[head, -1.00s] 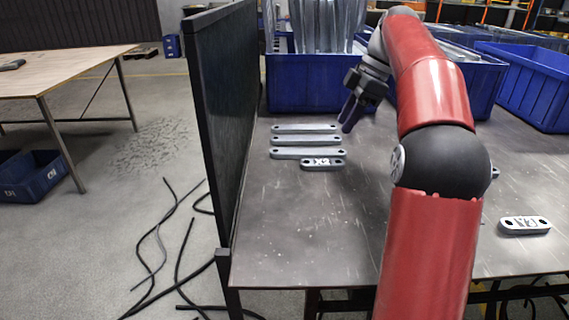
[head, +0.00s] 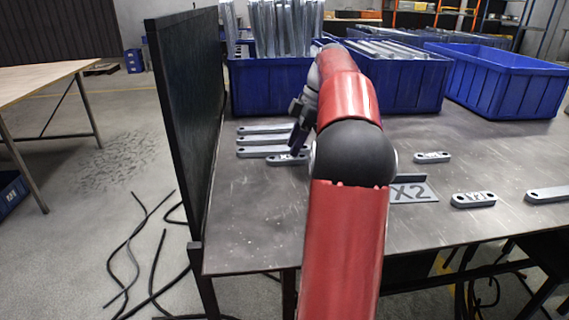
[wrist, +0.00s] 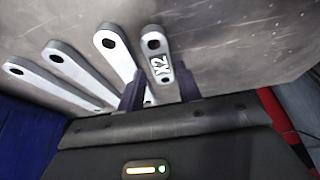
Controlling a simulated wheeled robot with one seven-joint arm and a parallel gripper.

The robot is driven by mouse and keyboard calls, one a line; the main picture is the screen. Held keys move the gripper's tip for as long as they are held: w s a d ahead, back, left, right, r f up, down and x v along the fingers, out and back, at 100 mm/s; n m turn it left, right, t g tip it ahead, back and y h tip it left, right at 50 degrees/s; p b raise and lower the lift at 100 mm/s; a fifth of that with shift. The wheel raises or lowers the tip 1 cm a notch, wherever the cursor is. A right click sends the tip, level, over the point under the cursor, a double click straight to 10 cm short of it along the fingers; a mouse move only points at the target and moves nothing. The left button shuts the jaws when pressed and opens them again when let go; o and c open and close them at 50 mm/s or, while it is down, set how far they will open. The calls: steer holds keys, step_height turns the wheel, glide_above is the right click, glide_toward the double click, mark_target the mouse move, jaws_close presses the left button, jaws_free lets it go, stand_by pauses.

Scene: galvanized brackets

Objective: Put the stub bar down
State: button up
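The stub bar (head: 285,159), a short grey bar with a hole at each end and an X2 mark, lies flat on the dark table (head: 250,225) just in front of a row of longer bars. It also shows in the wrist view (wrist: 156,46). My gripper (head: 296,146) points down at its right part. In the wrist view my gripper's two dark fingers (wrist: 160,85) stand apart, either side of the bar's near end. I see no clear grip on it. My arm partly hides the bar's right end in the head view.
Three longer bars (head: 262,140) lie parallel behind the stub bar. A dark panel (head: 185,110) edges the table at left. Blue bins (head: 270,90) stand behind. The front left is clear.

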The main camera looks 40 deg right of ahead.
mark_target(286, 159)
steer(key=shift+x, duration=1.45)
steer(key=c, duration=0.7)
steer(key=shift+a+r, duration=0.1)
steer(key=shift+r, duration=0.1)
